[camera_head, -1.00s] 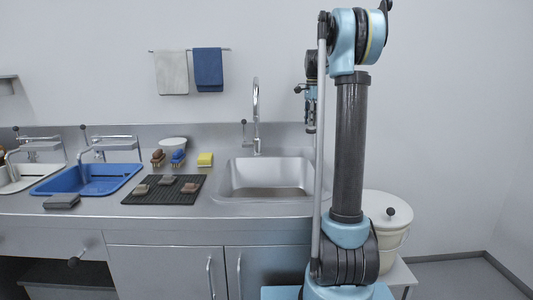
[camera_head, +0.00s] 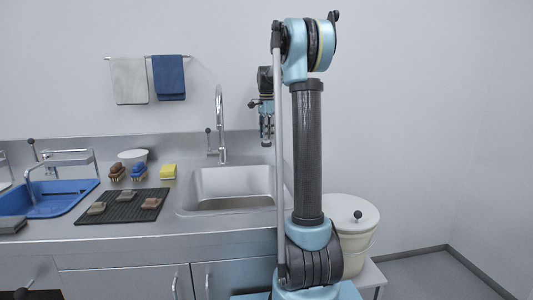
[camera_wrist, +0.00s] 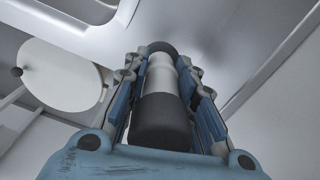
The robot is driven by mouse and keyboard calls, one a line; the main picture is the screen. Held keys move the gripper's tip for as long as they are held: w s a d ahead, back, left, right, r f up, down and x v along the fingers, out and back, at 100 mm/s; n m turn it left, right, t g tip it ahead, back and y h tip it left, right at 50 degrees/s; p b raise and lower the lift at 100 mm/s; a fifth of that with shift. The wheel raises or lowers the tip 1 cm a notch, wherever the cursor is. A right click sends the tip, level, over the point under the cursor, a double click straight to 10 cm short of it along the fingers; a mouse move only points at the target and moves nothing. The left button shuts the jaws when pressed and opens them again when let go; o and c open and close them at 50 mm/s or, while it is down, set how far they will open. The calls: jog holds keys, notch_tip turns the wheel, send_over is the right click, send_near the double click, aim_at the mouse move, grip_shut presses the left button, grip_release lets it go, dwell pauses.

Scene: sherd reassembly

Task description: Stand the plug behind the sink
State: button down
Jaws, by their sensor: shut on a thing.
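The steel sink (camera_head: 232,184) is in the counter at the middle of the head view, and its rim also shows at the top left of the wrist view (camera_wrist: 122,18). My gripper (camera_head: 266,137) hangs fingers-down above the sink's back right side, close to the back wall. In the wrist view my gripper (camera_wrist: 163,85) is shut on the plug (camera_wrist: 162,112), a cylinder with a dark grey near part, a silvery middle and a dark far end. In the head view the plug is too small to tell apart from the fingers.
A tall tap (camera_head: 221,125) stands behind the sink, left of my gripper. A black mat (camera_head: 122,208) with several brown sherds lies left of the sink. Brushes, a yellow sponge (camera_head: 168,171) and a white bowl (camera_head: 132,156) stand behind it. A lidded bucket (camera_head: 348,222) stands right.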

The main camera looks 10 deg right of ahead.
aim_at(267, 146)
jog(key=shift+f, duration=3.25)
jog(key=c, duration=1.3)
grip_release()
jog(key=shift+f, duration=0.1)
notch_tip(267, 146, up, 12)
jog(key=shift+r, duration=0.15)
jog(key=shift+s, duration=0.1)
